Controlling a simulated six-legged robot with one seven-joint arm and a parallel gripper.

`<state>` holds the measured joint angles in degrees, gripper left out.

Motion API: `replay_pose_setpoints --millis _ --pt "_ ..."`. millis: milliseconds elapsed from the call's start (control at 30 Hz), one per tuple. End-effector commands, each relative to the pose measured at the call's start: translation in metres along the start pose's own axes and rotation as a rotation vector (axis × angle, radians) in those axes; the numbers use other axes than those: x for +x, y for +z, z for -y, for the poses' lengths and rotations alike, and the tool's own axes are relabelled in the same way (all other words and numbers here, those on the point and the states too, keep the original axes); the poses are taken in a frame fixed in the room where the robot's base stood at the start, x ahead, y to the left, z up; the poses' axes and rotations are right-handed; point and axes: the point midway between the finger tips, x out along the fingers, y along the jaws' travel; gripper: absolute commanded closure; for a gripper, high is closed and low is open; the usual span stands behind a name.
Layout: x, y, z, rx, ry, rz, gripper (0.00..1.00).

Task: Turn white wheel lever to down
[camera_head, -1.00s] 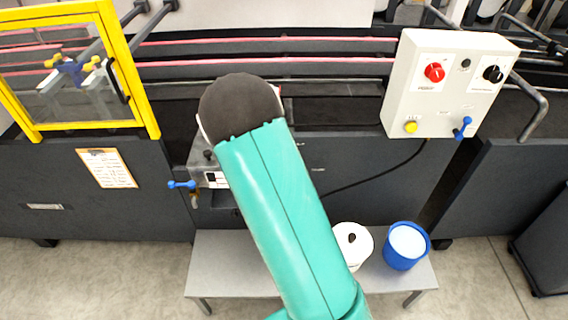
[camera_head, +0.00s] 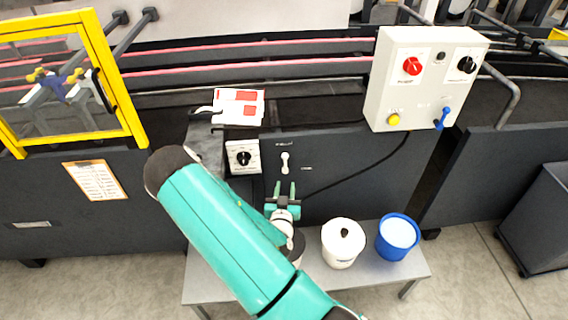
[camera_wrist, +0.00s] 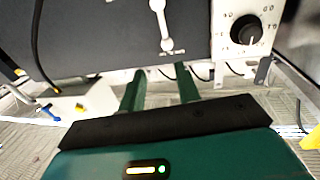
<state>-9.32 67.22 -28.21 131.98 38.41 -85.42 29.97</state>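The white lever (camera_head: 285,162) is mounted on the dark machine panel, under a small label. It looks close to upright, but I cannot tell which end is its pivot. In the wrist view the white lever (camera_wrist: 160,22) shows at the top, beyond my fingers and apart from them. My gripper (camera_head: 284,188) is just below the lever in the head view, fingers pointing up toward the panel. In the wrist view my gripper (camera_wrist: 160,88) has its two green fingers spread with nothing between them.
A white box with a black dial (camera_head: 243,157) is left of the lever. A control box (camera_head: 430,80) with a blue lever stands at upper right. A white pot (camera_head: 342,243) and a blue bucket (camera_head: 398,237) stand on a grey bench (camera_head: 205,268). A black cable (camera_head: 350,178) runs right.

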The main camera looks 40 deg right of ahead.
Motion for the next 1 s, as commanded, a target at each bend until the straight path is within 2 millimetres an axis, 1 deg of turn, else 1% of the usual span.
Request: replay_pose_setpoints --millis 33,100,300,500,667,800,867,967,1000 --pt "0.013 0.001 0.002 0.001 -0.002 -0.003 0.67" --pt "0.030 0.004 0.006 -0.001 -0.002 0.001 0.67" --pt "0.064 -0.002 -0.002 0.006 -0.001 -0.007 0.67" --pt "0.106 0.004 0.008 -0.002 -0.003 0.002 0.67" --pt "0.116 -0.001 0.003 0.004 -0.002 -0.003 0.67" --pt "0.123 0.003 0.008 -0.001 -0.004 0.002 0.67" --pt "0.125 0.004 0.010 -0.002 -0.004 0.004 0.67" --pt "0.122 0.001 0.007 0.002 -0.004 0.000 0.67" --pt "0.121 0.000 0.006 0.003 -0.004 -0.001 0.69"
